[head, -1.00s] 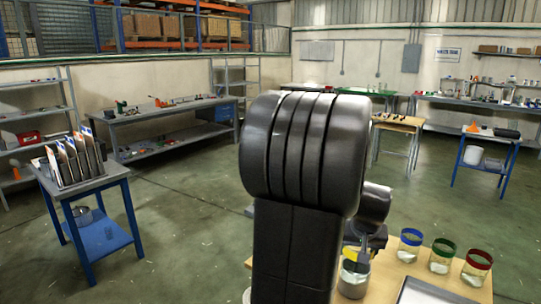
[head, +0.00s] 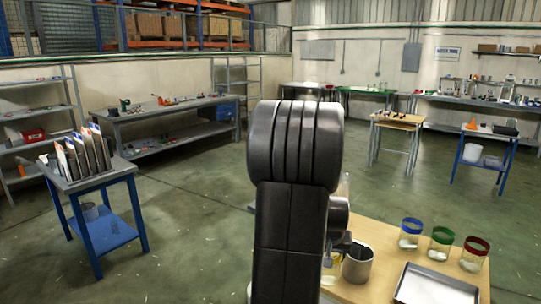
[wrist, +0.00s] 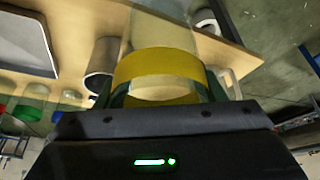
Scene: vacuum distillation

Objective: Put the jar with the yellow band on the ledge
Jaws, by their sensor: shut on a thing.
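The jar with the yellow band (wrist: 158,66) is clear glass and fills the middle of the wrist view. My gripper (wrist: 160,92) is shut around it, with a dark finger on either side. In the head view, my gripper (head: 341,245) is mostly behind my arm. A part of the yellow-banded jar (head: 329,270) shows there, just left of a grey cup (head: 357,264). I cannot tell whether the jar touches the table. I cannot single out the ledge in these views.
The wooden table (head: 385,240) bears jars with blue (head: 410,233), green (head: 440,243) and red (head: 474,254) bands and a shallow tray (head: 436,285). The grey cup (wrist: 102,64) is close beside the held jar. A blue trolley (head: 100,215) with a file rack stands left.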

